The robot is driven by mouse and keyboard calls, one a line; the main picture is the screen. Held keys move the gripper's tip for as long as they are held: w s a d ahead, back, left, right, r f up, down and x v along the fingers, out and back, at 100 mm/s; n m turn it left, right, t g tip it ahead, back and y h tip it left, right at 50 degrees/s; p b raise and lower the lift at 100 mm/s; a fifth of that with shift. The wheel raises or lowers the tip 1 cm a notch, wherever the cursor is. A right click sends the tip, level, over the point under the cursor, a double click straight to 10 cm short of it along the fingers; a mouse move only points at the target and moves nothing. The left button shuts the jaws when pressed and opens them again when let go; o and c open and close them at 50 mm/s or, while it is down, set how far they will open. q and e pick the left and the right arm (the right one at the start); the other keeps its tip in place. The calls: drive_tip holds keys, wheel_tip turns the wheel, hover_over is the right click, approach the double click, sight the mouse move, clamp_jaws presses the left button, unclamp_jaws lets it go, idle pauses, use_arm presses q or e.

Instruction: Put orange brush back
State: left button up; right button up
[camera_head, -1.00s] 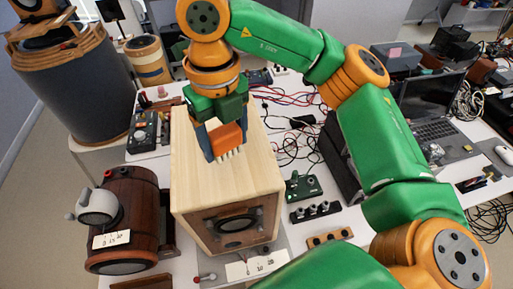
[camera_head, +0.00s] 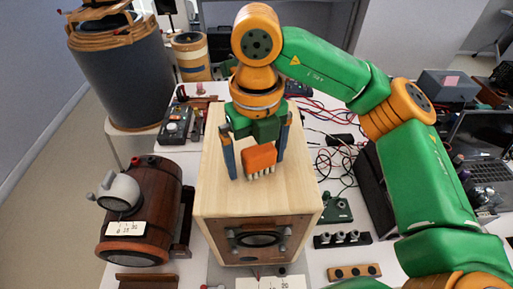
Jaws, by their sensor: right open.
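The orange brush (camera_head: 260,158) is on top of the light wooden speaker box (camera_head: 219,190), with its pale bristles pointing down. My right gripper (camera_head: 256,168) is above the speaker's top, its blue fingers spread to either side of the brush. A gap shows between the left finger and the brush; the right finger is close to the brush's right side. The bristle tips look to be at the speaker's top surface. My left gripper is not in view.
A dark brown wooden barrel-shaped device (camera_head: 152,215) stands left of the speaker. A large dark cylinder (camera_head: 120,75) stands at the back left. A green circuit board (camera_head: 337,209), a black knob strip (camera_head: 342,240) and cables lie to the right. A laptop (camera_head: 487,170) is at the far right.

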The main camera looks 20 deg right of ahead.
sight(257, 149)
wheel_tip(257, 149, up, 12)
drive_tip(key=shift+s+r+p, duration=0.15)
drive_tip(key=shift+r+p, duration=0.1)
drive_tip(key=shift+p, duration=0.95)
drive_tip(key=shift+f, duration=0.1)
